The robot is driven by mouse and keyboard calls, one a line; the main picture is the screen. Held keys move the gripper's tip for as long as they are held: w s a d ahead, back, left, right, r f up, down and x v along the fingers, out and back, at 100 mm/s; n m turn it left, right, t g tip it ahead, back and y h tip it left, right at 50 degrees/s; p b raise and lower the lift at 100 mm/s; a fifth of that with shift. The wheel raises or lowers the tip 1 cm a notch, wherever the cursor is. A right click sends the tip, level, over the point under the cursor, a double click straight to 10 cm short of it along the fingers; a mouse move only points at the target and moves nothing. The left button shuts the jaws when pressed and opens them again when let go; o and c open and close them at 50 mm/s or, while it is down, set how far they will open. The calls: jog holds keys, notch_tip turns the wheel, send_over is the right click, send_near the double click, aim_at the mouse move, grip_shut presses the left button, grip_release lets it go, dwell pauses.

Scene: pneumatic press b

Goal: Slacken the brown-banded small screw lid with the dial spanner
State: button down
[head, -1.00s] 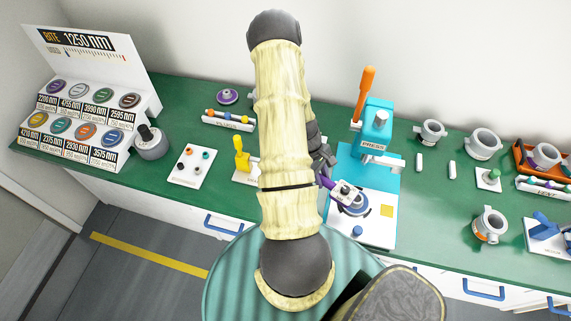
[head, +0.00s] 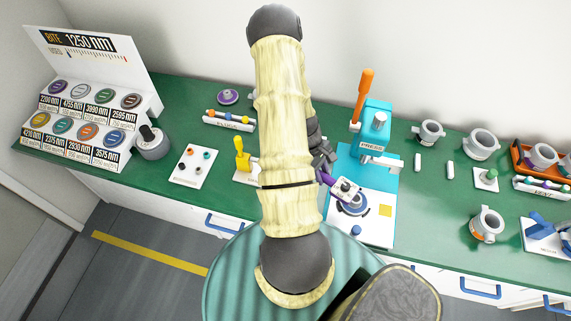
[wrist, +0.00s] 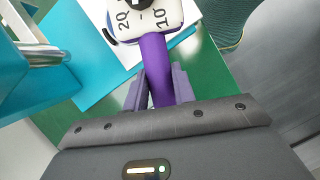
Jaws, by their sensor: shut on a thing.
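The dial spanner has a purple handle and a white head (head: 347,188) with a dial; its numbers show in the wrist view (wrist: 143,18). My gripper (wrist: 158,92) is shut on the purple handle (wrist: 155,62). In the head view my gripper (head: 322,165) is partly hidden behind my arm. The spanner head is over a round grey-blue lid-like part (head: 352,206) on the white plate of the press, hiding part of it. I cannot make out a brown band there, nor whether the spanner touches it.
The blue press (head: 376,125) with an orange lever (head: 364,92) stands just behind the spanner. Grey ring-shaped cups stand to the right, one with an orange band (head: 487,225). A rack of coloured discs (head: 88,110) stands at left.

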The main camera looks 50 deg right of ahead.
jog(key=shift+r, duration=0.15)
jog(key=shift+r+p, duration=1.55)
jog(key=shift+r, duration=0.45)
